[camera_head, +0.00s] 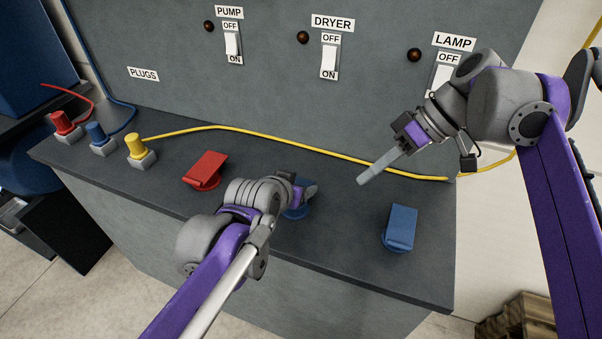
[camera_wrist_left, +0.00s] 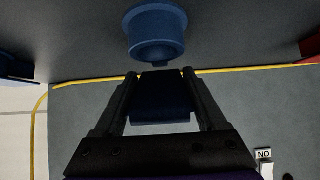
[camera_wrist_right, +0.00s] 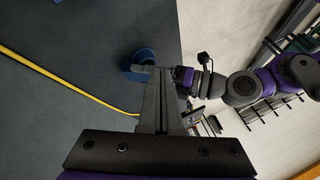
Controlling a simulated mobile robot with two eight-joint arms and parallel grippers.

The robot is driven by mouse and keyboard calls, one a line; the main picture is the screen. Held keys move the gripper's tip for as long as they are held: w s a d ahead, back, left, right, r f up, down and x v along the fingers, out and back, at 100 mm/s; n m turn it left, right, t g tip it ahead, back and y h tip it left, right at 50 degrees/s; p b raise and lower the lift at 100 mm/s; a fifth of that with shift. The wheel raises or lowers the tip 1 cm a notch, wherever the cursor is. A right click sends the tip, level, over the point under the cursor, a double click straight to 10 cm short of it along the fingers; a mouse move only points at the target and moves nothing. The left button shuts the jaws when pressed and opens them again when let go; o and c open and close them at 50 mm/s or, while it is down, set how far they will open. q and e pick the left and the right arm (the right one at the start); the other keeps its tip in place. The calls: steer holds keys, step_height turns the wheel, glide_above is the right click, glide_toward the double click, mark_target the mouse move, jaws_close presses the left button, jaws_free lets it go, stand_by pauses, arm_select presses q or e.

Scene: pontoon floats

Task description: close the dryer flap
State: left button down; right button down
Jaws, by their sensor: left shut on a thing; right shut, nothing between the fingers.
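A small blue round port (camera_head: 298,213) sits on the bench in the middle, below the DRYER switch and mostly hidden by my left gripper (camera_head: 307,192). In the left wrist view its blue ring (camera_wrist_left: 156,35) shows clearly, with a dark blue flap (camera_wrist_left: 160,102) hinged at its edge and standing off the opening. My left gripper is shut on this flap. My right gripper (camera_head: 364,179) is shut and empty, above the bench to the right of the port. The right wrist view shows the port (camera_wrist_right: 136,64) past its fingers.
A red flap (camera_head: 206,166) is left of the port and another blue flap (camera_head: 401,226) right of it. A yellow cable (camera_head: 290,144) runs along the bench behind them. Red, blue and yellow plugs (camera_head: 136,146) stand at the left. The DRYER switch (camera_head: 328,60) is on the panel.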

steer(key=w+a+r+n+y, duration=0.3)
steer(key=w+a+r, duration=0.1)
steer(key=w+a, duration=0.15)
steer(key=x, duration=0.8)
steer(key=shift+w+a+f, duration=0.1)
steer(key=shift+a+f, duration=0.05)
steer(key=shift+f, duration=0.1)
steer(key=f, duration=0.2)
steer(key=s+f, duration=0.1)
steer(key=shift+a+f, duration=0.1)
steer(key=shift+a, duration=0.25)
steer(key=shift+s+f, duration=0.2)
steer(key=shift+f, duration=0.3)
